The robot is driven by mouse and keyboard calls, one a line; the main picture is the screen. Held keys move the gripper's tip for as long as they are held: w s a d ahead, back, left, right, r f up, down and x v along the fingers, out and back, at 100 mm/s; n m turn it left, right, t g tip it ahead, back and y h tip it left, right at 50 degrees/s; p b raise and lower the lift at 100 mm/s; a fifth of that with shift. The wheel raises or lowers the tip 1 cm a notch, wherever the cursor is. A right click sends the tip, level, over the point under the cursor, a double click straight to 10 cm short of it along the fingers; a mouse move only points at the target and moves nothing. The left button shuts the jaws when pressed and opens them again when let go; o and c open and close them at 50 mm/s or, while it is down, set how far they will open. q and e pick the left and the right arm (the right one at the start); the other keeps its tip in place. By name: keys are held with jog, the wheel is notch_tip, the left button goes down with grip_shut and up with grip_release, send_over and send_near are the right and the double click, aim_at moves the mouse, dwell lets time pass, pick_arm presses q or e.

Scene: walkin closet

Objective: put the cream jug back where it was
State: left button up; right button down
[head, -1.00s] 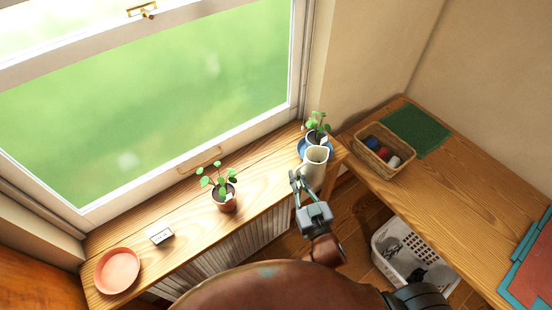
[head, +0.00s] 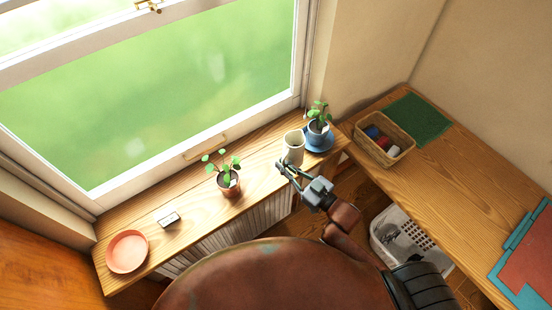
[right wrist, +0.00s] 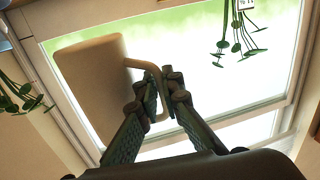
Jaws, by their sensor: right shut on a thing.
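The cream jug (head: 293,148) is upright over the window sill (head: 193,206), between two potted plants. I cannot tell whether its base touches the sill. My right gripper (head: 281,167) reaches it from the front. In the right wrist view, the fingers (right wrist: 163,84) are shut on the handle of the cream jug (right wrist: 90,85), and its body is to the left of them. My left gripper is not in view.
A plant in a blue pot (head: 317,131) on a blue saucer (head: 322,144) stands close right of the jug. Further left are a small white block (head: 168,219) and a terracotta saucer (head: 127,251). A basket (head: 396,154) sits on the right-hand bench.

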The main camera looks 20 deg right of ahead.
jog(key=w+f, duration=0.2)
jog(key=w, duration=0.1)
jog(key=w+f, duration=0.3)
jog(key=w, duration=0.1)
jog(key=w+a+f, duration=0.1)
jog(key=w+f, duration=0.2)
jog(key=shift+w+f, duration=0.15)
jog(key=shift+w, duration=0.1)
jog(key=shift+f, duration=1.5)
jog(key=c, duration=2.6)
grip_release()
jog(key=shift+f, duration=0.25)
jog(key=o, duration=0.5)
